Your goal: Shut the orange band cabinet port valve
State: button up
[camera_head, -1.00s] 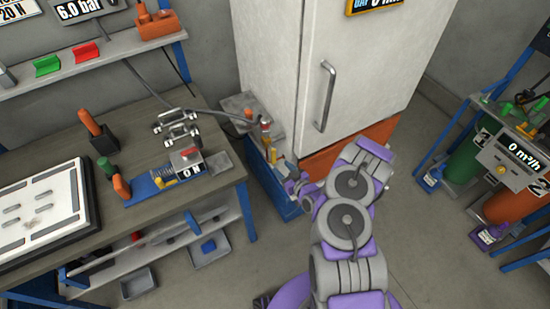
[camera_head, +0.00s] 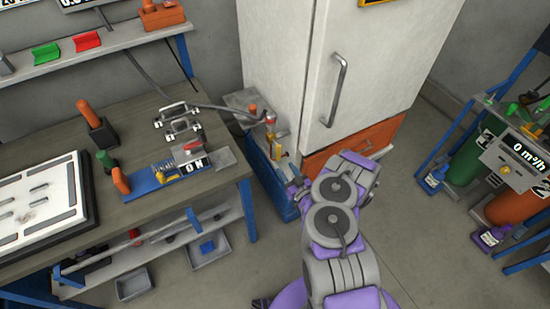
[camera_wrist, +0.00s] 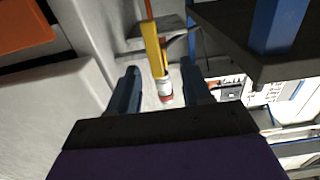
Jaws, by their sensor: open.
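The white cabinet (camera_head: 345,60) has an orange band (camera_head: 350,145) along its lower part; the band also shows at the top left of the wrist view (camera_wrist: 22,25). The port valve with its yellow handle (camera_head: 275,147) is on the cabinet's left side, below a red and white hose fitting (camera_head: 270,118). In the wrist view the yellow handle (camera_wrist: 154,50) lies roughly in line with the white and red fitting (camera_wrist: 164,88). My gripper (camera_wrist: 160,90) is open, one finger on each side of them in that view. Contact cannot be told. In the head view my arm mostly hides the gripper.
A workbench (camera_head: 140,215) stands left of the cabinet, with a blue fixture (camera_head: 165,178) on it. A grey hose (camera_head: 225,107) runs to the port. A blue box (camera_head: 270,180) stands beside the cabinet. Gas cylinders (camera_head: 520,205) are at the right; floor between is clear.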

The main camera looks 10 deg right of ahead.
aim_at(279, 155)
jog(key=b+x, duration=0.1)
jog(key=x, duration=0.2)
jog(key=b+x, duration=0.1)
jog(key=x, duration=0.2)
jog(key=b+x, duration=0.1)
jog(key=x, duration=0.2)
jog(key=shift+w+d+f+b, duration=0.15)
jog(key=shift+d+b, duration=0.2)
jog(key=shift+w+a, duration=0.2)
jog(key=shift+a, duration=0.05)
jog(key=shift+d, duration=0.7)
jog(key=shift+c, duration=1.2)
jog(key=shift+a, duration=0.45)
jog(key=c, duration=0.6)
grip_shut()
jog(key=shift+d, duration=0.1)
jog(key=shift+d, duration=0.1)
